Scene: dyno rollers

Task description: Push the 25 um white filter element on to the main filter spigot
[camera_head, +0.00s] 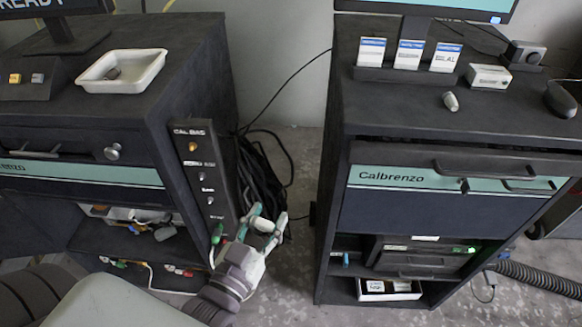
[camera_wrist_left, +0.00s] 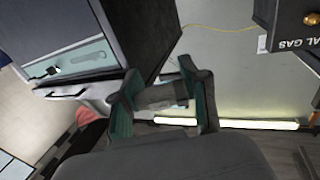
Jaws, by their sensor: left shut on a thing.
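My left gripper (camera_head: 265,226) is in front of the gap between the two cabinets, low beside the left cabinet. Its green-edged fingers are shut on a small pale thing, which shows between them in the left wrist view (camera_wrist_left: 165,96). It is too small and partly covered for me to tell whether it is the white filter element. A small whitish cylinder (camera_head: 450,101) lies on top of the right cabinet. I cannot make out the main filter spigot. My right gripper is not in view.
The left cabinet (camera_head: 190,65) carries a white tray (camera_head: 152,60) and a side panel with several fittings (camera_head: 188,146). The right cabinet (camera_head: 350,200) carries several labelled boxes (camera_head: 409,55). Black cables (camera_head: 268,165) hang in the gap. The floor (camera_head: 305,165) between the cabinets is otherwise clear.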

